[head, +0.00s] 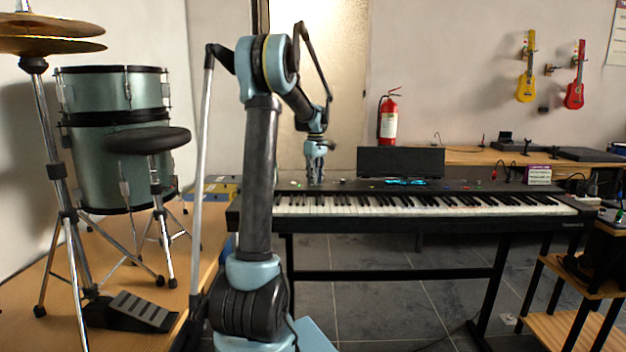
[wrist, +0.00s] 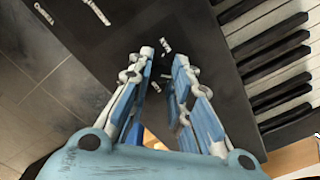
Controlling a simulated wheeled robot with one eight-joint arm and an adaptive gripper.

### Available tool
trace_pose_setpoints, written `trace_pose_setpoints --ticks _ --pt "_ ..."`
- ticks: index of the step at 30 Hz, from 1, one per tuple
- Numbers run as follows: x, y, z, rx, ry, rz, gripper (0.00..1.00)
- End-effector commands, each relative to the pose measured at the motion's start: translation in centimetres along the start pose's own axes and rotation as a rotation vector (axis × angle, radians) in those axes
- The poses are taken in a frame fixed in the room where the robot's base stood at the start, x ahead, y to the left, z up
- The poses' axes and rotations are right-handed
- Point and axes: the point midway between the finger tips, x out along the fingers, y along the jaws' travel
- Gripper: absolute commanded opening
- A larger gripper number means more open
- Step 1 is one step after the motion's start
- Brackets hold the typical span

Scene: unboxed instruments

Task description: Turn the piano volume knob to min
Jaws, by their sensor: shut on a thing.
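The piano (head: 420,202) is a black keyboard on a stand, with its control panel behind the keys. My gripper (head: 316,181) points down at the left part of that panel. In the wrist view my gripper (wrist: 164,60) has its two fingertips a short way apart, shut on the volume knob. The knob is hard to tell from the black panel (wrist: 205,55) between the fingers, so its pointer and setting cannot be read. Small white markings show on the panel near the fingertips. The piano keys (wrist: 265,50) lie to the right in the wrist view.
A music stand or screen (head: 400,161) rises behind the panel, right of my gripper. A drum set (head: 115,140) with a stool (head: 148,140) is at left. A fire extinguisher (head: 389,118) stands behind, near a wooden bench (head: 465,157). Tiled floor shows under the piano.

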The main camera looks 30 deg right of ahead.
Motion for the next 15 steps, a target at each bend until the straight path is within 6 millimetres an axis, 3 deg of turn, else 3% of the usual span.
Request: trace_pose_setpoints --ticks 15 --pt "0.03 0.00 -0.09 -0.046 0.002 0.000 0.00"
